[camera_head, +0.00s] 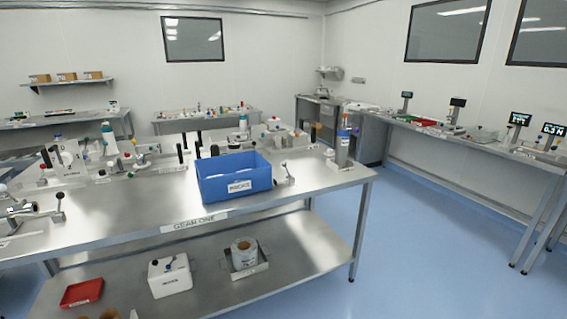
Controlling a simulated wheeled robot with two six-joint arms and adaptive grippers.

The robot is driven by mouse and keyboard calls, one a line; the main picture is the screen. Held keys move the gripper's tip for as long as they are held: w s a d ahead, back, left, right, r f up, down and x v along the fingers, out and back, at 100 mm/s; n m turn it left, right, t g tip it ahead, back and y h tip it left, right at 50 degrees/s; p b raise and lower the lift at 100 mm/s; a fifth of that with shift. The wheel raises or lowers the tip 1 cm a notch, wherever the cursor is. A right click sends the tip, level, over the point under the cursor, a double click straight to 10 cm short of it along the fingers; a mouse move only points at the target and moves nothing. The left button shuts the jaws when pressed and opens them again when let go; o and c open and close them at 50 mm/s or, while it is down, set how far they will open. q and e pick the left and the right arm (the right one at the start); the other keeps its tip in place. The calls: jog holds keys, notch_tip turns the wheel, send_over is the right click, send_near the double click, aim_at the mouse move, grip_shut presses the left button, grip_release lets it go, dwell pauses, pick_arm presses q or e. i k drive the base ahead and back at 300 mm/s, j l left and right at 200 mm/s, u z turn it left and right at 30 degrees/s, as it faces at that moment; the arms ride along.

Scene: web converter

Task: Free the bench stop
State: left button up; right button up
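Neither of my grippers shows in the head view. I cannot tell for sure which item is the bench stop. A metal fitting with a dark-knobbed lever (285,176) stands near the bench's right end, beside a blue bin (232,180). A larger metal fitting with dark knobs (33,209) sits at the bench's left edge, partly cut off by the frame. A grey upright block with a blue-topped bottle (343,148) stands at the right corner.
The lower shelf (215,285) holds a red tray (82,293), a white box (170,278) and a roll in a tray (244,254). Small fixtures and bottles crowd the bench's back. Blue floor (425,240) is open at right, before a side bench with displays (519,120).

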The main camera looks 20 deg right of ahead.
aim_at(285, 163)
jog(key=i+j, duration=0.1)
jog(key=i, duration=0.7)
jog(key=i+j+z, duration=0.15)
jog(key=i, duration=0.6)
jog(key=l, duration=0.05)
